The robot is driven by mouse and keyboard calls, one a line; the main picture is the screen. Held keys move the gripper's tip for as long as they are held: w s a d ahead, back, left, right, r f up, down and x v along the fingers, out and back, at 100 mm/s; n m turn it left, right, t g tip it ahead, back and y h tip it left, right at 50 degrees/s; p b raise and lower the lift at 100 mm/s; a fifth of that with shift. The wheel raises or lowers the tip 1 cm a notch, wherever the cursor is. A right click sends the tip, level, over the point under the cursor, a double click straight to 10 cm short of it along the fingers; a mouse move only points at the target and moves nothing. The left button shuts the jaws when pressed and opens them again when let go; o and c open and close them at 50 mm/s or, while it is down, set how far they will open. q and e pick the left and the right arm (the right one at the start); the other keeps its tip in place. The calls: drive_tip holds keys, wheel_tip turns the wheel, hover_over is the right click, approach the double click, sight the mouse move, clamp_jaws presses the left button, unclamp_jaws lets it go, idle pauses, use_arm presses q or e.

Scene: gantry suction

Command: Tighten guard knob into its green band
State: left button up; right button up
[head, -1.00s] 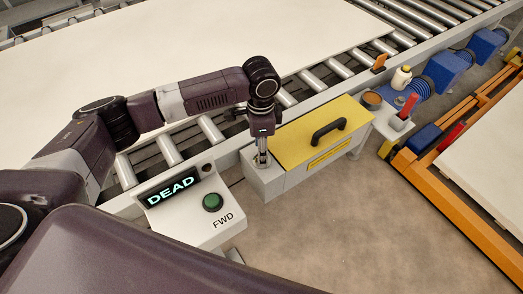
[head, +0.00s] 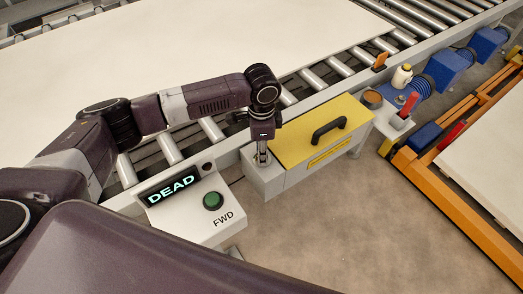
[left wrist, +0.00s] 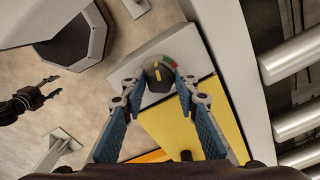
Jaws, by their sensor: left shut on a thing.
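The guard knob (left wrist: 158,74) is dark with a yellow pointer line. It sits on the grey end block (head: 262,184) of the yellow guard (head: 297,138). A dial around it shows a green band (left wrist: 172,64) and a red part beside it. The pointer line looks outside the green band. My left gripper (head: 262,160) points down at the block and is shut on the knob, with one finger on each side in the left wrist view (left wrist: 158,82). In the head view the gripper mostly hides the knob. My right gripper (left wrist: 53,85) is empty, its fingers apart, away from the guard.
A control box (head: 185,207) reading DEAD, with a green FWD button (head: 213,201), stands left of the block. The guard has a black handle (head: 328,130). Conveyor rollers (head: 168,148) run behind. Floor in front is clear.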

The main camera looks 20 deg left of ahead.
use_arm(q)
drive_tip(key=m+p, duration=0.2)
drive_tip(key=p, duration=0.1)
drive_tip(key=shift+r+m, duration=0.3)
drive_tip(key=shift+r, duration=0.05)
drive_tip(key=shift+w+f+m+p, duration=0.1)
drive_tip(key=shift+f+m+p, duration=0.15)
drive_tip(key=shift+m+p, duration=0.7)
drive_tip(key=shift+m+b, duration=0.25)
drive_tip(key=shift+b, duration=0.05)
drive_tip(key=o, duration=1.1)
drive_tip(key=shift+o, duration=0.2)
drive_tip(key=shift+r, duration=0.2)
wheel_tip(320, 180, up, 12)
drive_tip(key=shift+f, duration=0.2)
